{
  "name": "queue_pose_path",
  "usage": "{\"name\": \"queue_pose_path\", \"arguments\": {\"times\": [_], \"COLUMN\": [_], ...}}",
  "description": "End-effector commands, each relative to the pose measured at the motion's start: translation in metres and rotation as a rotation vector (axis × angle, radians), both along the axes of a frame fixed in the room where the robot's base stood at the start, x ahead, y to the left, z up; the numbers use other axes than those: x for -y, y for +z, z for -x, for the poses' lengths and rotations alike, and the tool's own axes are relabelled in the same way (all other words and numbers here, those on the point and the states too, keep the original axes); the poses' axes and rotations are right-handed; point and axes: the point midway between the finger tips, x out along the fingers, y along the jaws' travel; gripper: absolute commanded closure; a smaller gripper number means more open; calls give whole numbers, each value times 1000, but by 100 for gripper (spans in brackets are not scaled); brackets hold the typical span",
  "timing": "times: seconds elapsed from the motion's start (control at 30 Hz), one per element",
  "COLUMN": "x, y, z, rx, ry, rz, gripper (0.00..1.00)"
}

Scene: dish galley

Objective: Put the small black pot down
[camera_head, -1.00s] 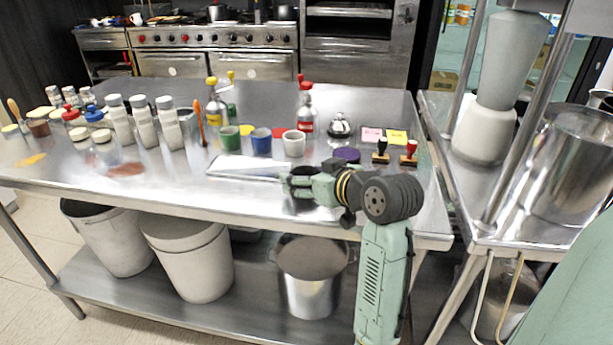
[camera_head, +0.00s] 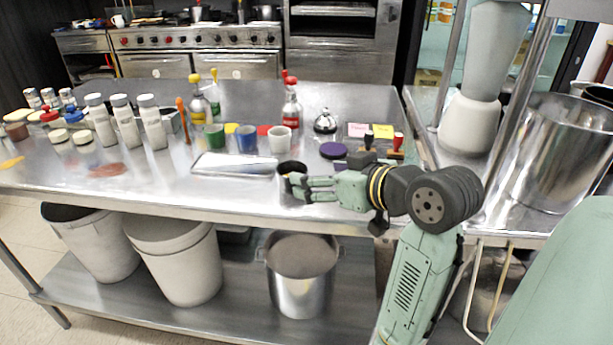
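The small black pot (camera_head: 291,168) stands upright on the steel table near its front edge, just right of a shallow silver tray. My gripper (camera_head: 297,187) reaches in from the right at the pot's near side. Its two green fingers show apart, so it looks open. The fingers cover part of the pot's front. I cannot tell whether they still touch it.
The silver tray (camera_head: 238,164) lies to the pot's left. Green (camera_head: 215,136), blue (camera_head: 247,139) and white (camera_head: 280,140) cups stand behind. The table's front edge is close.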

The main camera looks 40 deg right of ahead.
Motion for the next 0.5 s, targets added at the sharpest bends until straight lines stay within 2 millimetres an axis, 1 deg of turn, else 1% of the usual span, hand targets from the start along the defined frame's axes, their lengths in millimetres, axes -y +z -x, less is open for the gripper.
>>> {"name": "queue_pose_path", "arguments": {"times": [0.1, 0.23, 0.43, 0.5], "x": [-1, -1, -2, -6], "y": [5, 7, 8, 9], "z": [12, 16, 16, 8], "rx": [0, 0, 1, 10], "ry": [0, 0, 1, 12], "rz": [0, 1, 1, 2], "gripper": [28, 28, 28, 28]}}
